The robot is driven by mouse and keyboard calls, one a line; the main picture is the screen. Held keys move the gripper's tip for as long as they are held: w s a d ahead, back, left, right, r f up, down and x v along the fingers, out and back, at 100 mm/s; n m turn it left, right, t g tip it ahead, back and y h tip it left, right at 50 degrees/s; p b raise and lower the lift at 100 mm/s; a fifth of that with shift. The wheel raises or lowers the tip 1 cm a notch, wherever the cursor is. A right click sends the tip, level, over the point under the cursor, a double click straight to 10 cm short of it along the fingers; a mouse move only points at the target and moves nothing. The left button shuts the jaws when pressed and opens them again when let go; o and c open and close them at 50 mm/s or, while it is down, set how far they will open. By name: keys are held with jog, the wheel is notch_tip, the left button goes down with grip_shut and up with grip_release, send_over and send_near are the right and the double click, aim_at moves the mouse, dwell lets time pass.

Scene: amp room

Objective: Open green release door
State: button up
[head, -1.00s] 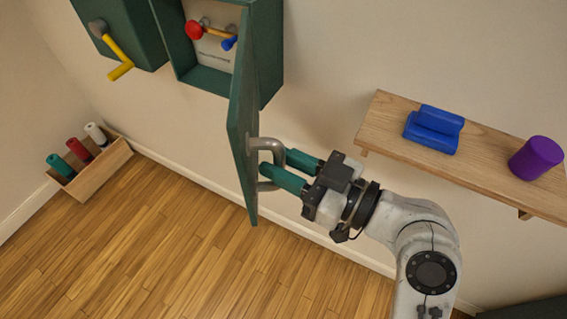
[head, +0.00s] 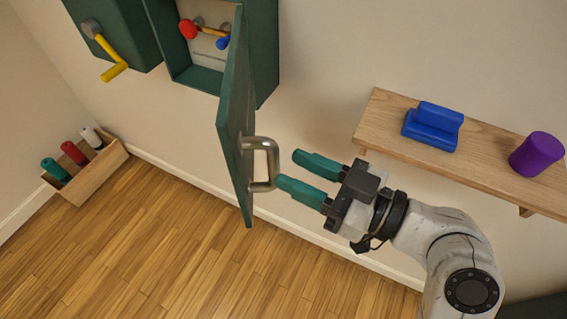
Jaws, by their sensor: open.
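The green release door (head: 236,112) stands swung open from its green wall box (head: 203,77), seen nearly edge-on. Its metal U-shaped handle (head: 271,165) faces right, towards my gripper. Inside the box a red knob (head: 188,29) and a blue knob (head: 223,43) show, partly hidden behind the door. My gripper (head: 287,170) is open just right of the handle, with its teal fingers spread and nothing between them. The lower fingertip is close to the handle's lower end; I cannot tell whether they touch.
A wooden shelf (head: 386,117) on the right wall holds a blue block-shaped object (head: 433,127) and a purple cylinder (head: 537,153). A green box with a yellow crank (head: 117,67) is at upper left. A wooden tray (head: 105,164) with coloured cylinders sits on the floor. The middle floor is clear.

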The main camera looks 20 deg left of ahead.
jog(key=b+v, duration=0.1)
jog(key=v, duration=0.6)
dwell(0.3)
jog(key=d+f+m+t+h, duration=0.1)
jog(key=d+f+m+h, duration=0.4)
jog(key=f, duration=0.4)
jog(key=d+f+m+t+h, duration=0.1)
jog(key=d+f+m+h, duration=0.25)
jog(key=d+f, duration=0.5)
jog(key=s+d+f+m+g+h, duration=0.2)
jog(key=s+d+f+m+h, duration=0.1)
jog(key=s+d+f, duration=0.3)
jog(key=s+d+f+m+g+h, duration=0.2)
jog(key=s+d+f+m+h, duration=0.2)
jog(key=s, duration=0.6)
notch_tip(320, 180, down, 4)
jog(key=d+h, duration=0.2)
jog(key=shift+s+d+r+g, duration=0.15)
jog(key=shift+s+d+g, duration=0.15)
jog(key=shift+s+g, duration=0.1)
jog(key=shift+m, duration=0.25)
